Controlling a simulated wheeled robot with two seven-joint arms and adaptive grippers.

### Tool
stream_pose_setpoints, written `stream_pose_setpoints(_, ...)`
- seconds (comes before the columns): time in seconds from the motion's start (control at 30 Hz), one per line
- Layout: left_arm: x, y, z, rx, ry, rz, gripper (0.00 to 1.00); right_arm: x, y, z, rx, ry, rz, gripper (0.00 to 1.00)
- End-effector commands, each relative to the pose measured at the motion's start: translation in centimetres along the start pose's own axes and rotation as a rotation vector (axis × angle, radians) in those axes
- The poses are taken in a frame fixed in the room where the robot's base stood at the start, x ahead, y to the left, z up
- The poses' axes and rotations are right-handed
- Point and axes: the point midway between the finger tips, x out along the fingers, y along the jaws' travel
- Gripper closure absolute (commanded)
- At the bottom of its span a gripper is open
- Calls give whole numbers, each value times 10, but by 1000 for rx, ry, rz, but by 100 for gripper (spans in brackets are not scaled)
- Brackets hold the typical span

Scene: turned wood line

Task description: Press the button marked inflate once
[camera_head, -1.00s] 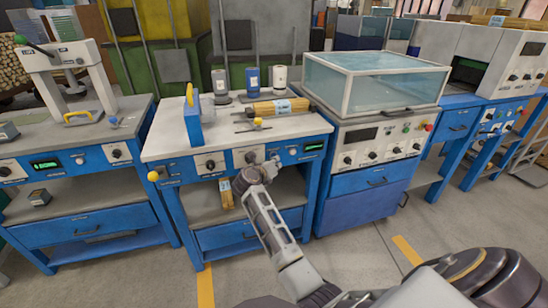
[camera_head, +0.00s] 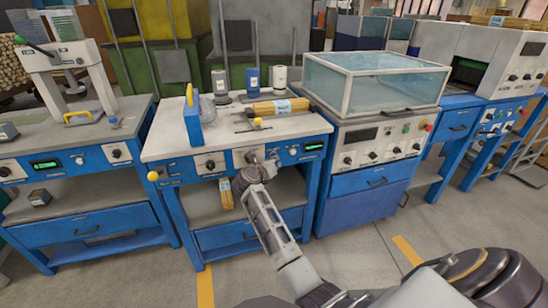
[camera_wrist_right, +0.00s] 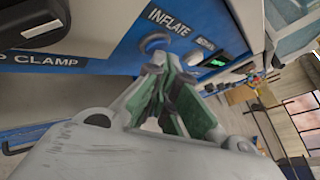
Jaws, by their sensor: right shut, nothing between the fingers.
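The blue panel of the middle bench has a label reading INFLATE (camera_wrist_right: 169,22) in the right wrist view. In the head view my right gripper (camera_head: 271,166) is at the front panel (camera_head: 285,158) of this bench and hides the button. My left gripper is not in view.
A CLAMP label (camera_wrist_right: 42,59) and a dark knob (camera_wrist_right: 35,20) lie left of the button. On the benchtop stand a blue upright fixture (camera_head: 192,122), a greyish translucent bulge (camera_head: 208,107) beside it, and wooden sticks (camera_head: 278,106). A glass-topped machine (camera_head: 374,80) stands to the right.

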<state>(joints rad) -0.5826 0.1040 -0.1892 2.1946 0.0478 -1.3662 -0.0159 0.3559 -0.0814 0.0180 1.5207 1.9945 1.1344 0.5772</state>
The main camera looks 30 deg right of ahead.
Motion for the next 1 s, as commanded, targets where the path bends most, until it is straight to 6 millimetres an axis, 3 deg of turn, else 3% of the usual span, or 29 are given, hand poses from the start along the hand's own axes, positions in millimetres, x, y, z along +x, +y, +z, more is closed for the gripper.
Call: stream_pose_setpoints(1.0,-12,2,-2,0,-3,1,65,-13,-9,-9,0,1,1,100)
